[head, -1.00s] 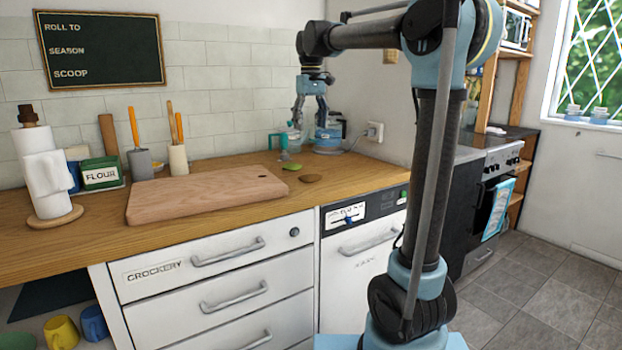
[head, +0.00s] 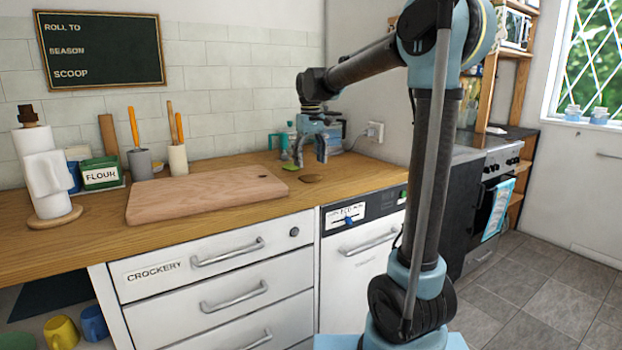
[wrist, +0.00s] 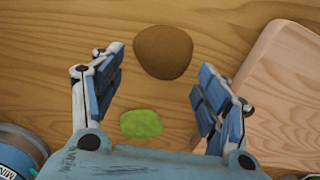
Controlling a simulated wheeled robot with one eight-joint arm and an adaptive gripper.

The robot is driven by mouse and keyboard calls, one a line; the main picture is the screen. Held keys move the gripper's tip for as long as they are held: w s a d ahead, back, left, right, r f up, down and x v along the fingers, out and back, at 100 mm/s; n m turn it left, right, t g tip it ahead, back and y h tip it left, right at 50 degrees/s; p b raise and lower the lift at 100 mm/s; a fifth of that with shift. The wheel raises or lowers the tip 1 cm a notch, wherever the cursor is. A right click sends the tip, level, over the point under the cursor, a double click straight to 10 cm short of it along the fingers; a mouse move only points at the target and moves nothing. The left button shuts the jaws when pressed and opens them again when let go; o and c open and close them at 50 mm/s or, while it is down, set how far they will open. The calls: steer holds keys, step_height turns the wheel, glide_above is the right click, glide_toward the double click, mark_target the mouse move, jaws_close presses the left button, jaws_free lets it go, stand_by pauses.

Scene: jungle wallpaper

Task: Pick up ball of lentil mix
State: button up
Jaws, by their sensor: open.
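A brown rounded lump (head: 311,178), which looks like the ball of lentil mix, lies on the wooden counter just right of the cutting board. In the wrist view the brown lump (wrist: 163,52) is at the top centre, near and just beyond the fingertips. My gripper (head: 311,161) points down over the counter, just behind the lump. In the wrist view my gripper (wrist: 160,78) has its fingers wide apart with nothing between them touching. A small green piece (wrist: 141,124) lies on the counter below the gap; it is partly visible in the head view (head: 290,167).
The wooden cutting board (head: 200,197) lies left of the lump. A glass-like kettle or jar (head: 333,140) and a teal mug (head: 278,142) stand behind my gripper by the wall. Utensil pots (head: 177,159) and a flour box (head: 100,174) stand farther left.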

mark_target(310, 175)
steer(key=shift+f, duration=2.45)
steer(key=c, duration=1.2)
